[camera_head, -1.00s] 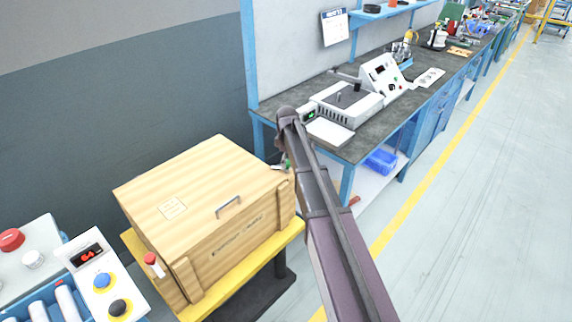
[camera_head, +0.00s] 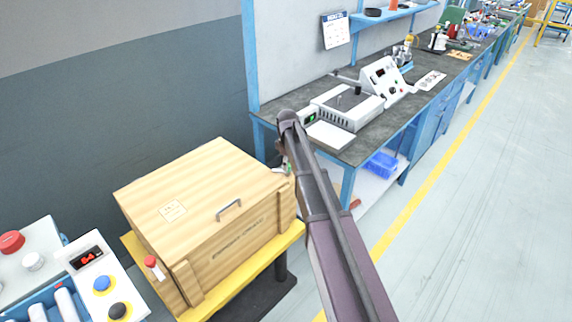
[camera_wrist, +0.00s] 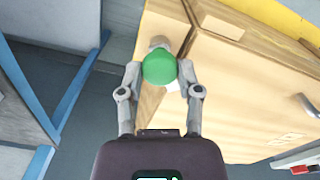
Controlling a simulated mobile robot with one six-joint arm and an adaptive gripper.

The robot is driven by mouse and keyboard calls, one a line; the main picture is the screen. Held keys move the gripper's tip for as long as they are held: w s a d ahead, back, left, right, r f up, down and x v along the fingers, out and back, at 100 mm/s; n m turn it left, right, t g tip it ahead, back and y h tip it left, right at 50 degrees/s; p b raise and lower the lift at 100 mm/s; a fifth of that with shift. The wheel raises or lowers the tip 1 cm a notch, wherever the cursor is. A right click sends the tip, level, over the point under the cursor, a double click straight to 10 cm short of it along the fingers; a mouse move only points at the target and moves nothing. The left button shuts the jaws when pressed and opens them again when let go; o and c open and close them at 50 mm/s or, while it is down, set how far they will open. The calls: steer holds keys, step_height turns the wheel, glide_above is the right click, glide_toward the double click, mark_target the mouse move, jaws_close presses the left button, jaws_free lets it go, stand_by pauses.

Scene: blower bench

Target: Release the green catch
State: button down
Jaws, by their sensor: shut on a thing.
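The green catch (camera_wrist: 159,67) shows in the wrist view as a round green knob at the edge of the wooden crate (camera_wrist: 240,90). My gripper (camera_wrist: 160,72) is shut on it, with one finger on each side. In the head view the crate (camera_head: 205,185) stands closed, with a metal handle (camera_head: 229,209) on its front half. My gripper is at the crate's right side there, mostly hidden behind my arm, and only a speck of green shows. A red catch (camera_head: 151,262) is at the crate's front left corner.
The crate sits on a yellow stand (camera_head: 215,290). A control panel (camera_head: 100,283) with knobs is at the lower left. A workbench (camera_head: 290,101) with instruments stands behind on the right. The floor (camera_head: 480,220) at right is clear.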

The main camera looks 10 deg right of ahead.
steer(key=shift+s+m, duration=0.15)
steer(key=shift+m, duration=0.15)
steer(key=m, duration=0.2)
steer(key=shift+m, duration=0.3)
steer(key=shift+s+m, duration=0.1)
steer(key=shift+m, duration=1.9)
steer(key=shift+c, duration=1.5)
jaws_free()
steer(key=s+r+m+p, duration=0.1)
steer(key=s, duration=0.8)
steer(key=s+r+m+p, duration=0.1)
steer(key=s+r+p, duration=0.1)
steer(key=s, duration=0.8)
steer(key=s+r+m+p, duration=0.2)
steer(key=s, duration=0.8)
steer(key=shift+a+r, duration=0.2)
